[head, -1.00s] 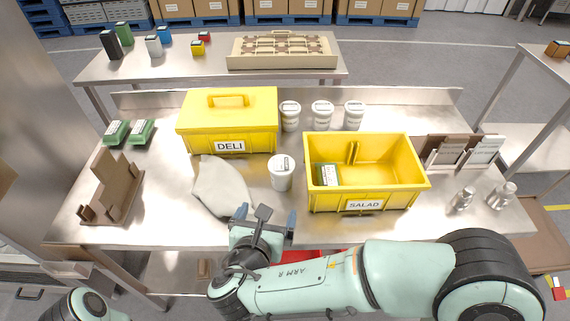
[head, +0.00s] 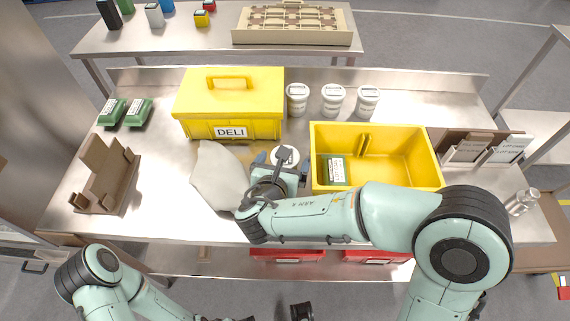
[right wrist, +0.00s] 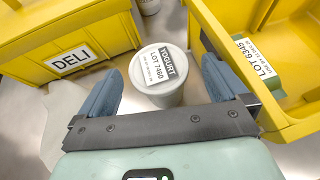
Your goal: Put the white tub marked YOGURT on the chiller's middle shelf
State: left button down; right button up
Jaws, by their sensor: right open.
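The white tub marked YOGURT (right wrist: 160,88) stands upright on the steel table between the DELI box and the SALAD box. In the head view its lid (head: 285,154) shows just beyond my right gripper (head: 283,165). The right gripper is open, with one blue finger on each side of the tub in the right wrist view (right wrist: 160,80). I cannot tell whether the fingers touch it. My left arm enters at the bottom left; its gripper is mostly cut off by the lower edge. No chiller shelf can be made out.
The lidded yellow DELI box (head: 228,105) is left of the tub; the open yellow SALAD box (head: 400,160), holding a green pack (head: 334,170), is close on the right. Three white tubs (head: 333,100) stand behind. A grey cloth (head: 218,175) and brown holder (head: 105,175) lie left.

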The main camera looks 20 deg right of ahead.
jog(key=x, duration=0.5)
jog(key=shift+w+f, duration=0.15)
jog(key=shift+w, duration=0.05)
jog(key=c, duration=1.3)
